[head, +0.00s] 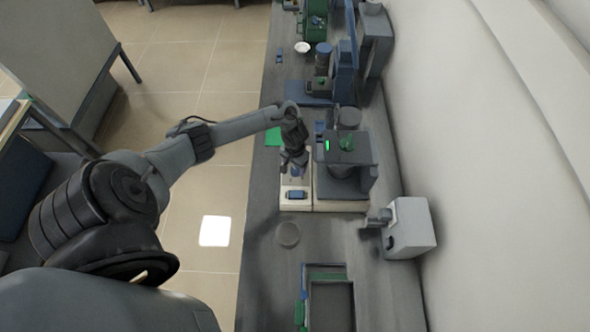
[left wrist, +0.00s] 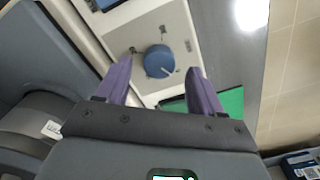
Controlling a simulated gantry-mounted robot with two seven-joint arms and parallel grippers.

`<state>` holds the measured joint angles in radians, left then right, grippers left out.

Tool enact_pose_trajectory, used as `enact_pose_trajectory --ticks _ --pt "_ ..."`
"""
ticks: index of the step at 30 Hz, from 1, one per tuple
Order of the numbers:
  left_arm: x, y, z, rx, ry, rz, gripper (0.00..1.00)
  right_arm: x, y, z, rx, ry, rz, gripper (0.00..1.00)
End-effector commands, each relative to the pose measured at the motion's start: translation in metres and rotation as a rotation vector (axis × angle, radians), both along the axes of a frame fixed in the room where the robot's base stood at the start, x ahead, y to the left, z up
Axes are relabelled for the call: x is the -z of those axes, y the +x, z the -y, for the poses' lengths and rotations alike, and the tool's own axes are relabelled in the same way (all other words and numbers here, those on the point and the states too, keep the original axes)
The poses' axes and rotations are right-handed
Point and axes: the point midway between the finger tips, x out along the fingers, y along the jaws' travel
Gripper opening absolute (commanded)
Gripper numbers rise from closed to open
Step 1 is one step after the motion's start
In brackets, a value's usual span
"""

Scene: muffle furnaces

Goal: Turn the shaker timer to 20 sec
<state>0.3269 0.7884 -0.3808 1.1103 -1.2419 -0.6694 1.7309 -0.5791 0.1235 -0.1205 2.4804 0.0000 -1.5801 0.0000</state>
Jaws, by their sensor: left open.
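The shaker (head: 297,206) is a pale-based unit on the dark bench in the head view, partly hidden by my left gripper. I cannot read any scale marks around the knob. My left gripper (head: 293,166) hangs over the shaker, and its purple fingers (left wrist: 158,74) are open. The fingertips appear on either side of the blue knob with nothing held between them; whether they touch it I cannot tell. My right gripper is not in view.
A grey unit with a green display (head: 345,148) stands right beside the shaker. A white box-shaped device (head: 410,228) is nearer and to the right. A round dish (head: 288,234) and a dark tray (head: 331,305) lie on the near bench. A green sheet (left wrist: 228,104) lies beside the panel.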

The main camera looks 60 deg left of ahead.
Motion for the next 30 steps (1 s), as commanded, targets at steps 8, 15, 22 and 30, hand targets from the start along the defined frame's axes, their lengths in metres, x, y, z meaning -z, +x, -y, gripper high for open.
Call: enact_pose_trajectory --ticks 8,15,22,30 --pt "0.023 0.000 0.000 0.000 -0.001 0.000 0.67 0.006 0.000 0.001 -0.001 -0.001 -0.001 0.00" --pt "0.025 0.000 0.000 0.000 0.000 0.001 0.67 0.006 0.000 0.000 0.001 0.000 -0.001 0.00" --pt "0.025 0.000 0.000 0.000 -0.001 0.000 0.47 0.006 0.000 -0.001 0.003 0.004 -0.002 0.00" --pt "0.025 0.000 0.000 0.001 0.000 0.000 0.11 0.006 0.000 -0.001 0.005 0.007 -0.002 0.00"
